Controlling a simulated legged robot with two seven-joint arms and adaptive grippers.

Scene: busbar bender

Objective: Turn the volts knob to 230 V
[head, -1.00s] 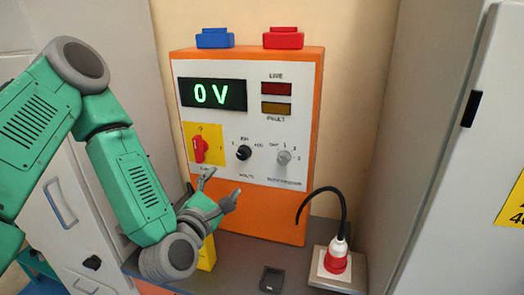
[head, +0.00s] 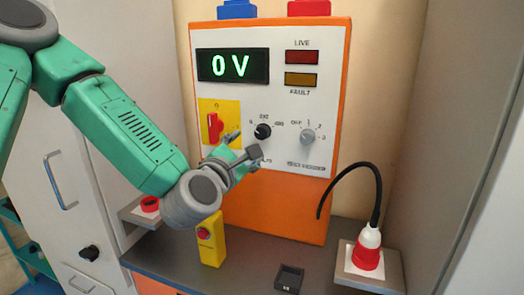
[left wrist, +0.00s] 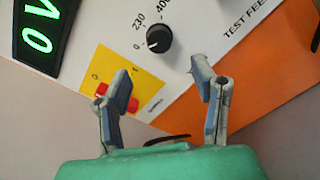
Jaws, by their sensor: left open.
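The volts knob (head: 263,131) is a round black dial on the white panel, with marks 0, 230 and 400. In the left wrist view the knob (left wrist: 159,39) has its white mark turned toward 0. The green display (head: 232,66) reads 0 V. My left gripper (head: 244,146) is open and empty, just below and left of the knob. In the left wrist view its fingers (left wrist: 162,80) are spread apart, with the knob above the gap between them, not touched. The fingers hide part of the lettering under the knob. My right gripper is out of view.
A red switch (head: 214,127) on a yellow plate sits left of the knob, close to my left gripper. A grey selector knob (head: 307,136) is at the right. Below stand a yellow box with a red button (head: 211,240) and a red plug (head: 366,250) with black cable.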

